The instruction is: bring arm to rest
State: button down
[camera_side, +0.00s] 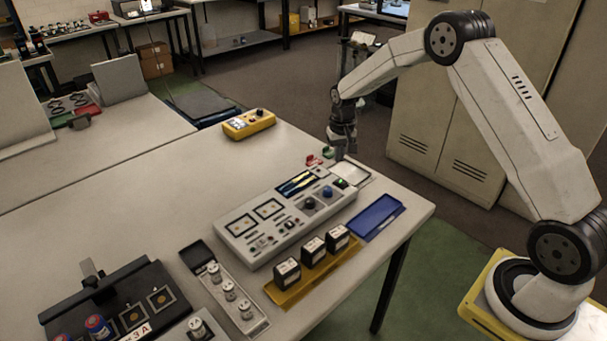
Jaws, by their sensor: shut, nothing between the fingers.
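My gripper (341,152) hangs pointing down over the far right part of the table, behind the grey control panel box. It is shut and empty. Its tips are close to a pale square plate (355,172) and small red and green pieces (318,160); I cannot tell whether they touch. My arm arches in from its base at the lower right. No sealed cylinder can be made out for certain.
The grey panel box (262,226) lies mid-table. In front are a blue tray (376,217), a yellow tray (283,296) with black blocks, and a strip with round weights (229,289). A yellow box (248,124) stands behind. The table's left middle (120,215) is clear.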

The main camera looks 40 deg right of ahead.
jog(key=s+a+r+n, duration=0.1)
jog(key=s+a, duration=0.3)
jog(key=s, duration=0.4)
jog(key=s+a+r+n+t, duration=0.1)
jog(key=s+a+r+n, duration=0.1)
jog(key=s+a, duration=0.3)
jog(key=s+a+r+n+t, duration=0.1)
jog(key=s+a+r, duration=0.3)
jog(key=s, duration=0.7)
jog(key=shift+a+n, duration=0.7)
jog(key=shift+a, duration=0.05)
